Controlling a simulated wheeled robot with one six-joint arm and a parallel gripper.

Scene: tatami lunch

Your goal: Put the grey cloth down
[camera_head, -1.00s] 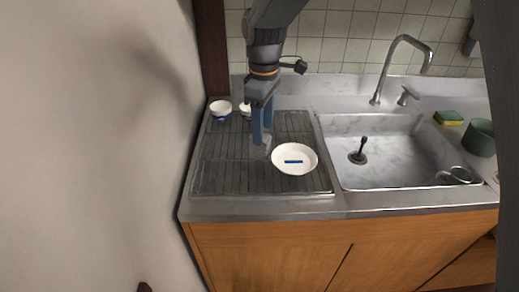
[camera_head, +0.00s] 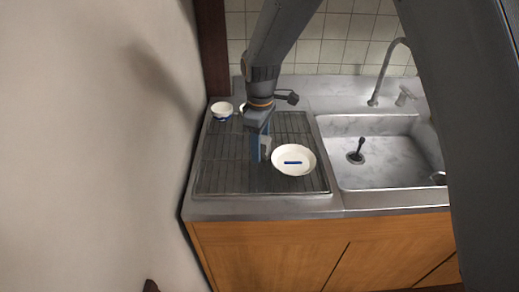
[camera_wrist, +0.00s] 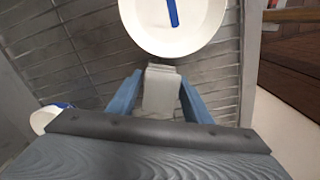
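The grey cloth (camera_wrist: 161,92) is a small folded piece between the two blue fingers of my gripper (camera_wrist: 160,80) in the wrist view. The fingertips reach its two sides, and it appears gripped. In the head view my gripper (camera_head: 261,150) points down over the dark wire drying rack (camera_head: 225,178), with the cloth (camera_head: 266,146) partly hidden by a finger. The cloth is low over the rack, just left of a white plate. I cannot tell whether it touches the rack.
The white plate (camera_head: 294,168) with a blue mark lies on the rack. A small white-and-blue bowl (camera_head: 221,110) stands at the back left, with another partly hidden beside it. The sink (camera_head: 385,170) and faucet (camera_head: 388,70) are to the right. The front left rack area is clear.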

